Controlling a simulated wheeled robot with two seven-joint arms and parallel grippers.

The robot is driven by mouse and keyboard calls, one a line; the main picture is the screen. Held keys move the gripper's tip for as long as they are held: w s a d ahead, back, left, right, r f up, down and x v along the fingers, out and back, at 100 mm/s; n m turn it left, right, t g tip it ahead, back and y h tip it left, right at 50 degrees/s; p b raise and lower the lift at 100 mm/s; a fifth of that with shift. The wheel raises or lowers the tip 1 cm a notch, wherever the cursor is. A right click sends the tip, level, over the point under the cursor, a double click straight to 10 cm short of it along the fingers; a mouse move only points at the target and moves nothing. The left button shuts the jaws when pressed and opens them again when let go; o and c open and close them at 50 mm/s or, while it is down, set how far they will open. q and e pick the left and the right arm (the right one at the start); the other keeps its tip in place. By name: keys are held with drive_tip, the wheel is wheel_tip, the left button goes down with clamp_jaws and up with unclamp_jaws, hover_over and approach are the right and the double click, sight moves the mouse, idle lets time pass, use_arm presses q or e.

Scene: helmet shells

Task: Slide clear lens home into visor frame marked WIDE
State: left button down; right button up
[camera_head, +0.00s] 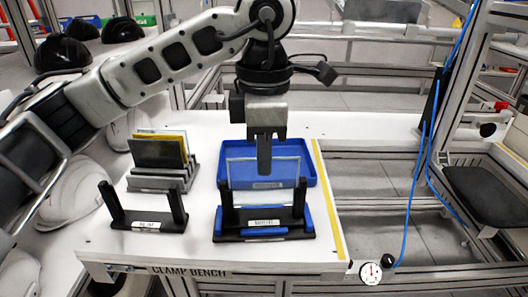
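A clear lens (285,172) stands upright as a see-through sheet with pale edges. My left gripper (265,158) comes down on it from above, with one dark finger in front of its middle. It looks shut on the lens; the far finger is hidden. The lens is at the right-hand black visor frame (228,210), which has two posts, blue parts and a white label. Whether its lower edge is seated cannot be told. Another black two-post frame (147,220) stands to the left, empty. Both labels are too small to read surely. My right gripper is not in view.
A grey slotted rack (162,182) holds several dark and yellow panels (158,152) at the left. A blue tray (305,165) lies behind the lens. A yellow strip (328,200) runs near the bench's right edge. White helmet shells (85,195) sit at the far left.

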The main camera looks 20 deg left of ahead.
sight(264, 183)
use_arm(q)
drive_tip(key=shift+f+b, duration=0.75)
drive_tip(key=shift+f, duration=0.3)
drive_tip(key=shift+f+b, duration=0.4)
drive_tip(key=shift+f, duration=0.1)
drive_tip(key=c, duration=1.6)
unclamp_jaws()
drive_tip(key=shift+r, duration=0.1)
